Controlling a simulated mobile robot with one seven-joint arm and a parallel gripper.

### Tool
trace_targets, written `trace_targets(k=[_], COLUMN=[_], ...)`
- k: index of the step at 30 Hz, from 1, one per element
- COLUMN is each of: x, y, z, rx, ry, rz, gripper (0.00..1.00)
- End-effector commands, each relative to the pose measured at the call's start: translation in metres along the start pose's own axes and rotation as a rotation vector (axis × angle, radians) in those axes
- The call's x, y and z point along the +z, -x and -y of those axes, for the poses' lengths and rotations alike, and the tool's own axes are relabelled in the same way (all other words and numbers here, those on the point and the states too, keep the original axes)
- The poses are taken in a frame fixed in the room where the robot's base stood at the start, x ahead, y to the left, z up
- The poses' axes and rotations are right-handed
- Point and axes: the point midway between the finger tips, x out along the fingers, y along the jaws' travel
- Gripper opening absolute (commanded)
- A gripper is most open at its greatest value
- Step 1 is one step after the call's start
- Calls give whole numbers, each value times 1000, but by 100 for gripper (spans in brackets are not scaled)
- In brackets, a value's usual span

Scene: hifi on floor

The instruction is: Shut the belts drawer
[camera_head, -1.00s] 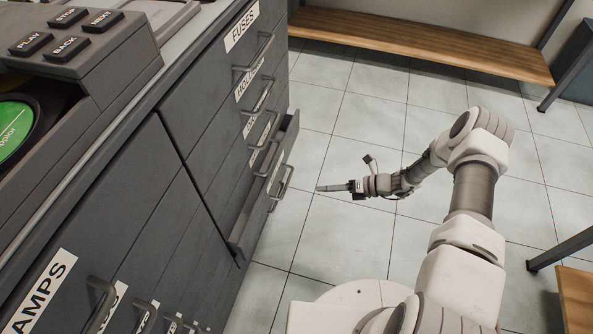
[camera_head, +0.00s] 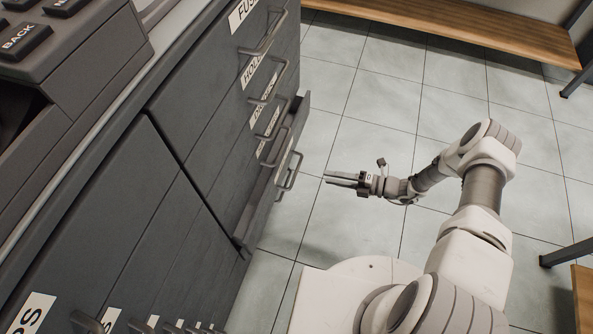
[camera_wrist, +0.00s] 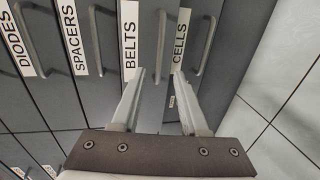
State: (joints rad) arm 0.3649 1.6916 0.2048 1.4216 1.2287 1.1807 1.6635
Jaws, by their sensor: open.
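In the head view one drawer low in the right column (camera_head: 243,218) stands out from the dark grey cabinet front. Its label is too slanted to read there. In the wrist view the BELTS label (camera_wrist: 130,40) is upper middle, with a bar handle (camera_wrist: 160,50) just right of it. My gripper (camera_head: 328,178) is open and empty in the head view, level and pointing left at the cabinet, a short gap from the drawer's handle (camera_head: 290,170). In the wrist view my gripper's fingers (camera_wrist: 159,75) are spread over the belts front. Whether they touch it cannot be told.
DIODES (camera_wrist: 21,38), SPACERS (camera_wrist: 73,38) and CELLS (camera_wrist: 182,38) drawers with bar handles flank the belts drawer. A wooden bench (camera_head: 460,25) stands at the back, another bench edge (camera_head: 582,290) at the right. Tiled floor (camera_head: 390,130) between is clear.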

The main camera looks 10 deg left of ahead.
Motion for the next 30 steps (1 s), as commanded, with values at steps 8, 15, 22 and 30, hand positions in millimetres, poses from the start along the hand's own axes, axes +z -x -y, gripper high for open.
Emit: trace_targets(k=[8,15,22,30], x=[-1,-1,0,0], y=[-64,-108,-125,-126], z=[2,1,0,0], rx=[2,1,0,0], ry=[1,3,2,2], rz=[-4,-3,-1,-1], gripper=[44,44,44,44])
